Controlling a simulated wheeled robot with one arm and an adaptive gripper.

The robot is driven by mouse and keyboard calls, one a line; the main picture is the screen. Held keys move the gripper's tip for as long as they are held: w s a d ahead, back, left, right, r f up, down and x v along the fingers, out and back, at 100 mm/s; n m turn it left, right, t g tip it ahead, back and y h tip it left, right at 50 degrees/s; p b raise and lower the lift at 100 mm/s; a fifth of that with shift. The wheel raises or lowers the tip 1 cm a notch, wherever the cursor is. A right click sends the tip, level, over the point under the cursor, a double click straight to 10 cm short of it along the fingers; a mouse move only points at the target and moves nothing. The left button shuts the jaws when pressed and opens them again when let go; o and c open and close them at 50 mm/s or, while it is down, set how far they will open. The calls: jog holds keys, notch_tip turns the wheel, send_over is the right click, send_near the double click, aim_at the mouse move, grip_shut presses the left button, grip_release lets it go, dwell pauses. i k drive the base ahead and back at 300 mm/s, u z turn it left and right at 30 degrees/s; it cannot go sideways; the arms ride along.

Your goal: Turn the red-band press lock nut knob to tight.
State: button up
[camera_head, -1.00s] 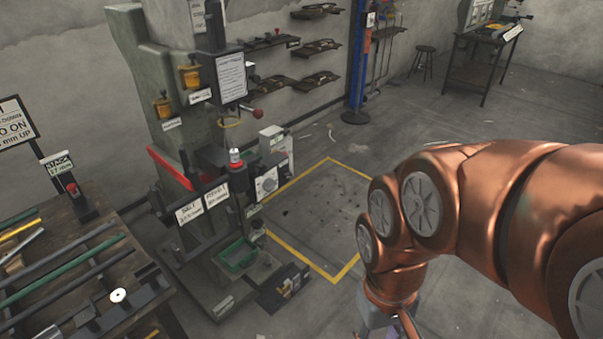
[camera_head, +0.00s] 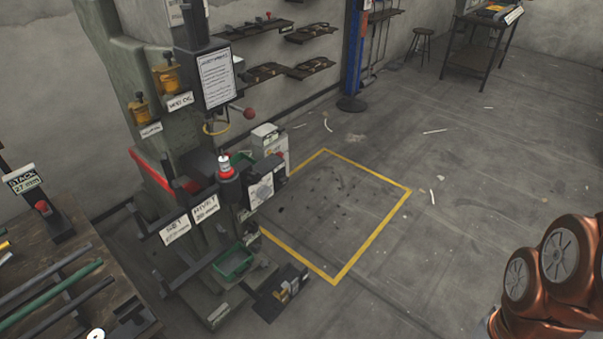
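The red-band press (camera_head: 110,75) is a tall grey-green machine on the left, with a red band (camera_head: 150,170) along its side. A small white-topped part with a red collar (camera_head: 226,168) stands upright at the front of the press. A red ball (camera_head: 249,113) sits higher, beside a yellow ring. I cannot tell for sure which of these is the lock nut knob, or its setting. My copper arm (camera_head: 560,265) shows at the lower right, well apart from the press. My gripper is out of view.
A workbench (camera_head: 85,290) with bars and a stack gauge is at the lower left. A green tray (camera_head: 233,262) sits low at the press front. A blue post (camera_head: 353,60) stands behind.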

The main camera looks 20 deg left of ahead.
aim_at(281, 178)
jog(key=i, duration=0.3)
jog(key=u, duration=1.2)
jog(key=k, duration=0.5)
jog(key=u, duration=0.6)
jog(key=i, duration=0.8)
jog(key=z, duration=0.05)
